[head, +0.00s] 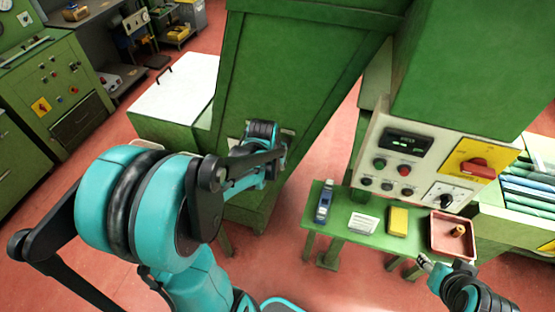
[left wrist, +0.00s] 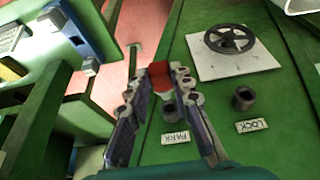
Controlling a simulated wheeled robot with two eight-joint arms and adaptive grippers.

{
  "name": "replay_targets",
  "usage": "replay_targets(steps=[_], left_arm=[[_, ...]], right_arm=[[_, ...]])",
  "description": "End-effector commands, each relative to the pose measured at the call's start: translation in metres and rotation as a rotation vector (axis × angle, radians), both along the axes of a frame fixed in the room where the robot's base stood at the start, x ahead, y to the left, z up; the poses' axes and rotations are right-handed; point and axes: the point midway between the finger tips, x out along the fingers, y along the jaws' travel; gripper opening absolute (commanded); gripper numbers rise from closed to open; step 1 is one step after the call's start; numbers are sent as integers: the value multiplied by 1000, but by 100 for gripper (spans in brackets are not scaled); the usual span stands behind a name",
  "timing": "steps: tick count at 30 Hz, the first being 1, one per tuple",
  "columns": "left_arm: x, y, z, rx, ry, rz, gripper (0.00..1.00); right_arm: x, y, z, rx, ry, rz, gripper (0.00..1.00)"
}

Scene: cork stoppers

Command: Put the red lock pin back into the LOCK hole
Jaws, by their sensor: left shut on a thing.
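The red lock pin (left wrist: 160,78) shows between the fingertips of my left gripper (left wrist: 163,88) in the left wrist view, and the gripper is shut on it. A dark socket labelled PARK (left wrist: 171,110) lies just behind the pin; I cannot tell whether the pin's lower end is inside it. The LOCK hole (left wrist: 243,97), a dark socket with a LOCK label (left wrist: 251,126), is to the right of the pin and empty. In the head view my left arm reaches to the green machine, and the pin is hidden there. My right gripper (head: 426,263) is beside the red tray, its jaws too small to judge.
A black handwheel (left wrist: 229,40) on a white plate stands near the LOCK hole. A green bench (head: 312,222) carries a blue-and-white tool (head: 324,200), a yellow block (head: 398,221) and a red tray (head: 443,249) with a cork. A control panel (head: 397,165) is above it.

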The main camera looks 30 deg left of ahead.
Motion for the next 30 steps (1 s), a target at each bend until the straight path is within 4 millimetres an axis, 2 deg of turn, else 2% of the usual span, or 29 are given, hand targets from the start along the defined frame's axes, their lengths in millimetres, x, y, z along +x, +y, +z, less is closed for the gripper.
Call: replay_targets(steps=[14, 24, 30], left_arm=[[-5, -1, 0, 0, 0, 0, 0], [-36, -9, 1, 0, 0, 0, 0], [-41, -10, 0, 0, 0, 0, 0]], right_arm=[[0, 0, 1, 0, 0, 0, 46], [0, 0, 7, 0, 0, 0, 46], [0, 0, 7, 0, 0, 0, 46]])
